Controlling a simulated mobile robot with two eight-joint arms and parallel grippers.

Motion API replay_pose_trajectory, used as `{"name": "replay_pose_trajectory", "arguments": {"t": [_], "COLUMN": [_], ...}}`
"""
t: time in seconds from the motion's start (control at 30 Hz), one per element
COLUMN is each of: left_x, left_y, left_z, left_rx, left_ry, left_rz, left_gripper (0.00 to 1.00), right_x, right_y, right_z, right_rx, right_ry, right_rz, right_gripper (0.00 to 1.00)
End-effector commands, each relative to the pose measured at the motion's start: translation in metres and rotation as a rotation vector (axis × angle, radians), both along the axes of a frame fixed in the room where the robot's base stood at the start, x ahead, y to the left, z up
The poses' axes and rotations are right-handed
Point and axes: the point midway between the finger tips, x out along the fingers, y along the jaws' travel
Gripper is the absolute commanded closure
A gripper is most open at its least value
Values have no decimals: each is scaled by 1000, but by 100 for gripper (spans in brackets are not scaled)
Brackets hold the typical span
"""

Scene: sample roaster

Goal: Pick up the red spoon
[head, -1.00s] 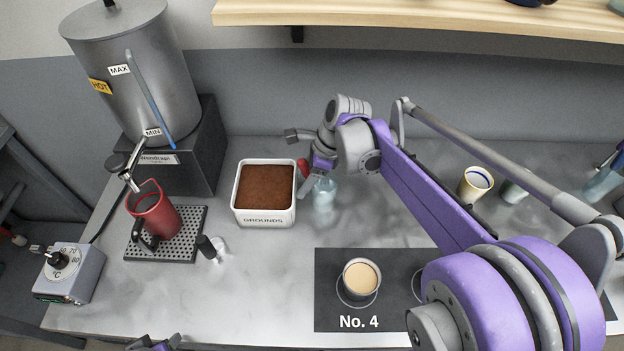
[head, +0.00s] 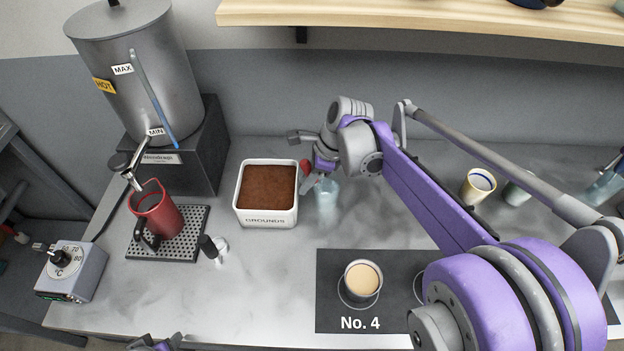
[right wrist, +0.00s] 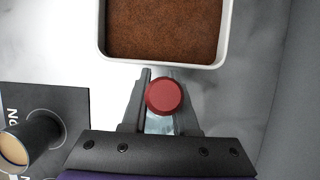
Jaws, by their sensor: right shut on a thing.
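The red spoon shows as a round red end (right wrist: 164,96) between my right gripper's fingers in the right wrist view. In the head view it is a small red spot (head: 306,166) beside the grounds box. My right gripper (right wrist: 161,106) is shut on it. A clear glass vessel (head: 326,193) stands just beside the gripper. The rest of the spoon is hidden, so I cannot tell whether it is in the glass. A small part of my left gripper (head: 155,344) shows at the bottom edge; its jaws cannot be made out.
A white box of grounds (head: 265,219) is close to the left of the right gripper. A red pitcher (head: 162,216) stands on a drip tray under the boiler (head: 140,75). A filled cup (head: 361,281) is on the No. 4 mat (head: 330,265). A wooden shelf (head: 420,15) overhangs the back.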

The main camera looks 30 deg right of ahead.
Motion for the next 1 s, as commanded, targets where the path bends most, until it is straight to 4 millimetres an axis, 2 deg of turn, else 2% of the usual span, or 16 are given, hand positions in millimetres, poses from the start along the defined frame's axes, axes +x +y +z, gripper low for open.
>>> {"name": "replay_pose_trajectory", "arguments": {"t": [0.17, 0.4, 0.6, 0.77, 1.0], "left_x": [0, 1, 2, 2, 2], "left_y": [0, 0, 0, 0, 0], "left_z": [2, 8, 11, 12, 12], "left_rx": [0, 0, 0, 0, 0], "left_ry": [-1, -3, -4, -4, -4], "left_rz": [0, 0, 0, 0, 0], "left_gripper": [50, 50, 50, 50, 50], "right_x": [0, 0, 0, 0, 0], "right_y": [0, 0, 0, 0, 0], "right_z": [11, 59, 91, 100, 100], "right_rx": [0, 0, 0, 0, 0], "right_ry": [0, 0, 0, 0, 0], "right_rz": [0, -1, -1, 0, 0], "right_gripper": [100, 100, 100, 100, 100]}}
